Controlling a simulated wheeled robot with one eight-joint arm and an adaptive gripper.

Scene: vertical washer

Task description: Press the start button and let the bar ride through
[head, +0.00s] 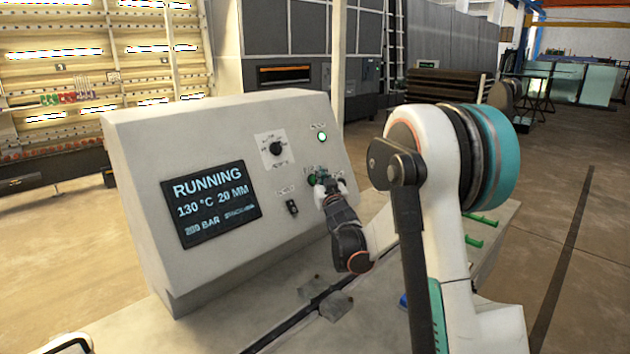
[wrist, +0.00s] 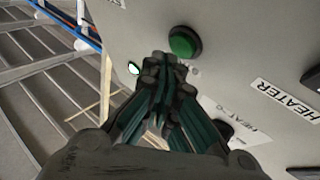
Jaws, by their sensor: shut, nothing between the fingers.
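The green start button (wrist: 184,42) is round and sits on the sloped grey control panel (head: 232,122). My gripper (head: 326,186) is shut and empty, with its fingertips at the panel right beside the green button, which it partly covers in the head view. In the wrist view my gripper (wrist: 165,65) points at the panel, its tips just below the button; I cannot tell whether they touch it. The display (head: 217,203) reads RUNNING, 130 °C, 20 MM and 200 BAR. A lamp (head: 322,137) on the panel glows pale green. I cannot make out the bar.
A black rotary knob (head: 277,149) and a black switch (head: 292,207) sit on the panel left of my gripper. Green brackets (head: 482,219) stand on the bench behind my arm. A large glass-washing line or rack (head: 60,70) stands at the back left. Open floor lies to the right.

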